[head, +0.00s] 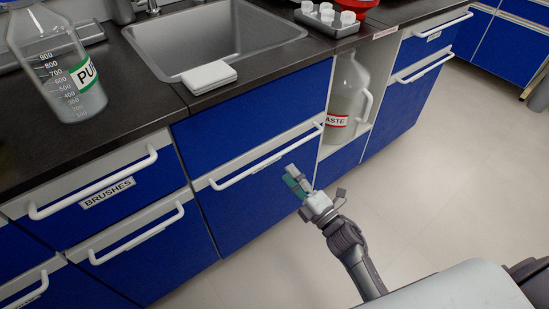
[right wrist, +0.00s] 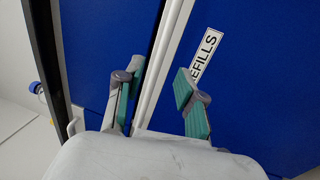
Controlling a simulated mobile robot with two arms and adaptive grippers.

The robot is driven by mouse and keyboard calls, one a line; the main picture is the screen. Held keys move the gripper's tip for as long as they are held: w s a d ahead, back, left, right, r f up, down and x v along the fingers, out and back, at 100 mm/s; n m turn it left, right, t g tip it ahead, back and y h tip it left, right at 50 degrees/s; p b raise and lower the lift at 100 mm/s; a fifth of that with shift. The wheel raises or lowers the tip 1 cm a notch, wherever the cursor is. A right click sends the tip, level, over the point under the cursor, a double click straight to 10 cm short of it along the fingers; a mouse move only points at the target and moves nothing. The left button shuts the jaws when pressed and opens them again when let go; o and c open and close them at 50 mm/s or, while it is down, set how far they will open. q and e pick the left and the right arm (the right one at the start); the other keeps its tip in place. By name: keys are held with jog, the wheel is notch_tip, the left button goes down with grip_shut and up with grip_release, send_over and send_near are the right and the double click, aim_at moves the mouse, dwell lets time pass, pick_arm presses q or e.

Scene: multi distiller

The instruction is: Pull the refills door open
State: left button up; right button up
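The refills door is the blue front (head: 245,205) below the sink, with a long white bar handle (head: 262,167) along its top; it looks closed. Its "REFILLS" label (right wrist: 207,58) shows in the right wrist view, partly hidden by a finger. My right gripper (head: 296,180) is in front of the door's right part, near the handle. In the right wrist view the gripper (right wrist: 160,88) is open, its fingers apart, and the white handle (right wrist: 168,55) runs across the gap between them. I cannot tell whether the handle is deep between the fingers. My left gripper is not in view.
A "WASTE" jug (head: 345,100) stands in an open niche right of the door. A "BRUSHES" drawer (head: 105,195) is on the left. A sink (head: 210,40), a white box (head: 209,77) and a bottle (head: 65,75) are on the counter. The floor (head: 440,200) at right is clear.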

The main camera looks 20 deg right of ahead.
aim_at(276, 155)
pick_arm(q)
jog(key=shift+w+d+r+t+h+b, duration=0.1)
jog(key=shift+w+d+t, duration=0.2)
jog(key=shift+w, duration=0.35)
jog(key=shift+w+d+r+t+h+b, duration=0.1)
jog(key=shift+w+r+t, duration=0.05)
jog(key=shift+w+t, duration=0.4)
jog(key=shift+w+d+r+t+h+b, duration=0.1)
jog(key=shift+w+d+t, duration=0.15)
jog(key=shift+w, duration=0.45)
pick_arm(e)
jog(key=shift+x, duration=3.85)
jog(key=shift+f, duration=0.1)
grip_shut()
